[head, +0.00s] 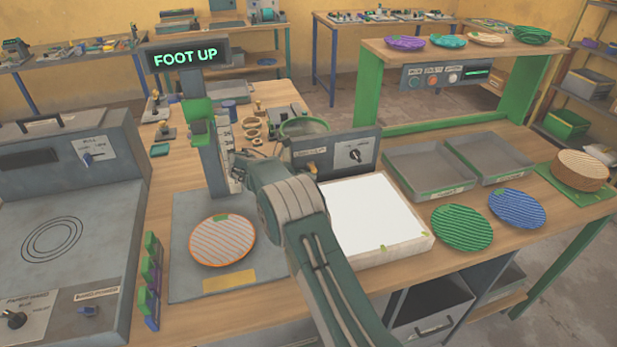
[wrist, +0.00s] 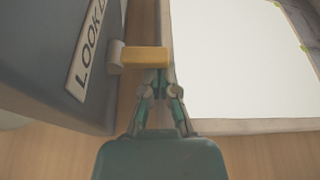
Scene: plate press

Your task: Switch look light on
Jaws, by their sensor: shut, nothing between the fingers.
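The look light switch is a yellow-orange lever (wrist: 145,58) on a grey pivot (wrist: 115,57). It sticks out of a grey box (head: 335,153) beside a label (wrist: 88,48) that reads "LOOK L…", the rest cut off. My gripper (wrist: 155,84) is shut and empty, with its fingertips right at the lever's edge; I cannot tell whether they touch. In the head view the fingers are hidden by my arm. The square light panel (head: 370,216) in front of the box looks bright white; it fills the right of the wrist view (wrist: 245,60).
The box also carries a dark knob (head: 355,155). Left of my arm, a striped plate (head: 222,240) lies on the press base, under a "FOOT UP" display (head: 187,57). Green (head: 462,227) and blue (head: 517,208) plates and two grey trays (head: 430,168) lie to the right.

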